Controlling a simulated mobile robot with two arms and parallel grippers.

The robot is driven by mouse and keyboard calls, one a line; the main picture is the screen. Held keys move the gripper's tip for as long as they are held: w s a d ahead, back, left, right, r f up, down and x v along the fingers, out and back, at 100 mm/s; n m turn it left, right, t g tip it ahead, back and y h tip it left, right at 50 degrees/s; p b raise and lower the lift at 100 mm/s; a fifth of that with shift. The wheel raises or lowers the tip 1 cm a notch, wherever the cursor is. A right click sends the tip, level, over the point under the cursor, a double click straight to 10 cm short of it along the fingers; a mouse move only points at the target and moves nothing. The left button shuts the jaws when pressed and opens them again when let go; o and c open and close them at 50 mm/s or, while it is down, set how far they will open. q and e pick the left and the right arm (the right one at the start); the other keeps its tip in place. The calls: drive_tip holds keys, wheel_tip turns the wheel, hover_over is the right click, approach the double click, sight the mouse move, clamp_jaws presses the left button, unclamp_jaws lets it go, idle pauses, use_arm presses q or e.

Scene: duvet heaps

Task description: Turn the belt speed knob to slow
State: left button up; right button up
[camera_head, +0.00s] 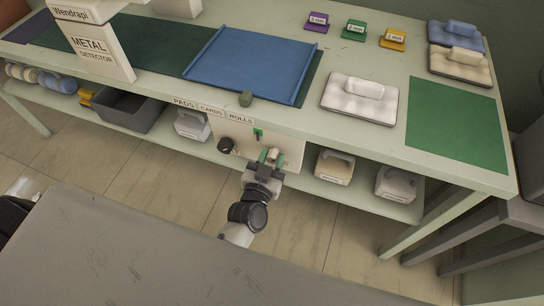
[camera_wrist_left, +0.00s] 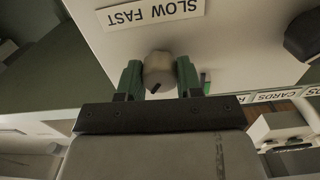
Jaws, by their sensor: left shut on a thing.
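The belt speed knob (camera_wrist_left: 158,68) is a pale grey knob on a light panel, seen in the left wrist view. A small dark mark shows on its near face. The SLOW FAST label (camera_wrist_left: 152,13) is on the panel by it. My left gripper (camera_head: 270,156) reaches the front panel (camera_head: 293,150) below the table edge in the head view. Its two green fingers sit on either side of the knob and are shut on it. My right gripper is not in view.
A black knob (camera_head: 226,145) and a green switch (camera_head: 258,134) are on the same panel, left of my gripper. A blue tray (camera_head: 245,65) and a white padded block (camera_head: 360,98) lie on the table above.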

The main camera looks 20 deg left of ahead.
use_arm(q)
drive_tip(key=n+p, duration=0.1)
drive_tip(key=n, duration=0.2)
drive_tip(key=shift+r+n, duration=0.1)
drive_tip(key=shift+n, duration=0.2)
drive_tip(key=n+p, duration=0.1)
drive_tip(key=n, duration=0.7)
drive_tip(key=shift+a+f+n, duration=0.1)
drive_tip(key=shift+f+n, duration=0.1)
drive_tip(key=shift+n, duration=2.2)
drive_tip(key=o, duration=0.9)
drive_tip(key=s, duration=1.1)
drive_tip(key=shift+a+b, duration=0.2)
drive_tip(key=shift+b, duration=0.15)
